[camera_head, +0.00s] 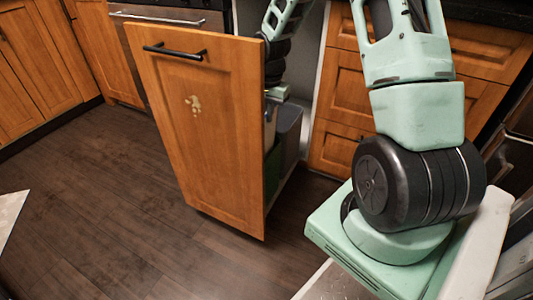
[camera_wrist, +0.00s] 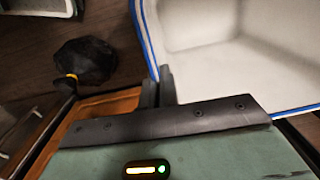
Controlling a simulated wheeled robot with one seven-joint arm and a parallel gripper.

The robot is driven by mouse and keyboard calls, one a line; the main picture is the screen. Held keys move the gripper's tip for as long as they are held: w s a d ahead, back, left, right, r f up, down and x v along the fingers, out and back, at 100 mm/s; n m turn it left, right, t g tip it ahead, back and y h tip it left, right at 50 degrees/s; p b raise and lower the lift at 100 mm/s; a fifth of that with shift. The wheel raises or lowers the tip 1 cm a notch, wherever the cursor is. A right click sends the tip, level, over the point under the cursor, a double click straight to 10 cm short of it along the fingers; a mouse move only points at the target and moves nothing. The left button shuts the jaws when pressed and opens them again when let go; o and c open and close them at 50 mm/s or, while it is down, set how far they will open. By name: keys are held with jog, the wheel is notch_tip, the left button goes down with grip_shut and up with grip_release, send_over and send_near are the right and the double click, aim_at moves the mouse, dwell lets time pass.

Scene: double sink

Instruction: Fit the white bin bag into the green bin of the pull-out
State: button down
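A white, box-shaped open bag (camera_wrist: 250,55) with a blue edge fills the right of the wrist view; it looks like the white bin bag. My gripper (camera_wrist: 158,88) has its two dark fingers close together, with the blue edge running between them, so it appears shut on the bag's rim. In the head view my gripper (camera_head: 277,92) is behind the pull-out's wooden front, its fingertips hidden. The green bin (camera_head: 272,170) shows only as a strip behind that front (camera_head: 200,130). I cannot tell how the bag sits relative to the green bin.
A grey bin (camera_head: 289,130) stands behind the green one. The wrist view shows a black bundle with a yellow tie (camera_wrist: 85,62) on the dark floor and a pale-rimmed container (camera_wrist: 40,12) at top left. Wooden drawers (camera_head: 345,100) stand right of the pull-out.

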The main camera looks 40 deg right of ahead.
aim_at(268, 148)
notch_tip(268, 148, down, 14)
jog(key=b, duration=0.4)
jog(key=shift+r, duration=0.1)
jog(key=shift+f+b, duration=0.2)
jog(key=shift+b, duration=0.15)
jog(key=c, duration=1.7)
grip_release()
jog(key=shift+r, duration=0.1)
jog(key=r+p, duration=0.1)
jog(key=r, duration=0.3)
jog(key=r+p, duration=0.2)
jog(key=r, duration=0.2)
jog(key=r+p, duration=0.2)
jog(key=r, duration=0.2)
jog(key=shift+s+d+r, duration=0.1)
jog(key=shift+s+r, duration=0.05)
jog(key=shift+s, duration=0.15)
